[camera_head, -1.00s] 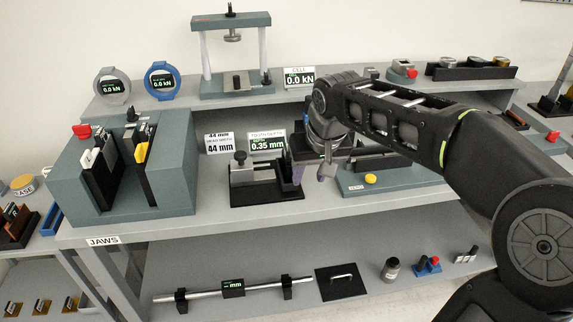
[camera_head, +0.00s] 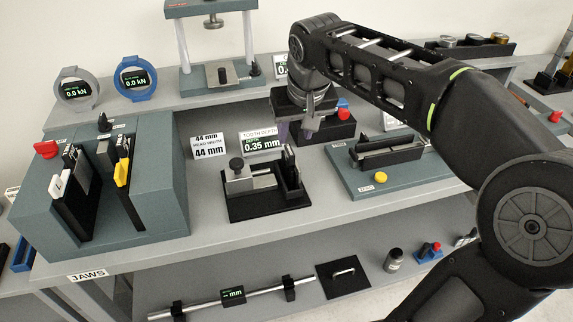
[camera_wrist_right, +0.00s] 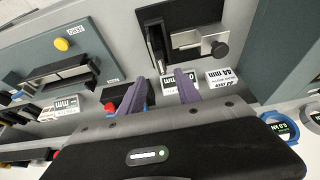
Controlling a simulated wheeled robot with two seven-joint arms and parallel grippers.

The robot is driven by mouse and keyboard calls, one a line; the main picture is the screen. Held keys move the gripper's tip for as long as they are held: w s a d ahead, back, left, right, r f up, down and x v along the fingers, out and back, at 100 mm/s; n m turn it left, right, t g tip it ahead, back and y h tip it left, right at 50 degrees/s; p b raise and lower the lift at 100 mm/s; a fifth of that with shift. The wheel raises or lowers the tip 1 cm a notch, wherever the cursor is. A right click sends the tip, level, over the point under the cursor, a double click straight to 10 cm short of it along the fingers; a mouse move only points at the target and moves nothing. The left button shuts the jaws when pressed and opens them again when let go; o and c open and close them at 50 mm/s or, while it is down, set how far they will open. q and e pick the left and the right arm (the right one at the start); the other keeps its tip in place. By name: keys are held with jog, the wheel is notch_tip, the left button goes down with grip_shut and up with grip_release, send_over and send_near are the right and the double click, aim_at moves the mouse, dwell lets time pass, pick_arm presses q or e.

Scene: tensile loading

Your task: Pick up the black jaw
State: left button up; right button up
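A dark upright jaw-like block (camera_head: 291,172) stands at the right end of the tooth depth fixture (camera_head: 240,207); it also shows in the right wrist view (camera_wrist_right: 156,48). I cannot tell for sure that it is the black jaw. My right gripper (camera_head: 296,130) is behind and above this fixture. Its two purple fingers are apart, with nothing between them in the right wrist view (camera_wrist_right: 163,90). A teal jaw rack (camera_head: 160,195) at the left holds dark jaws with a white tab (camera_head: 60,180) and a yellow tab (camera_head: 122,173). My left gripper is not in view.
A teal zero fixture (camera_head: 345,180) with a yellow button lies right of the tooth depth fixture. Display signs (camera_head: 262,143) stand behind it. A dark block with a red knob (camera_head: 343,112) is close behind my right gripper. The bench front (camera_head: 190,243) is clear.

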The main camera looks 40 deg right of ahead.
aim_at(290, 150)
jog(key=shift+x, duration=1.4)
jog(key=x, duration=0.5)
jog(key=shift+w+p, duration=0.15)
jog(key=shift+p, duration=0.15)
jog(key=shift+c, duration=0.3)
grip_shut()
dwell(0.4)
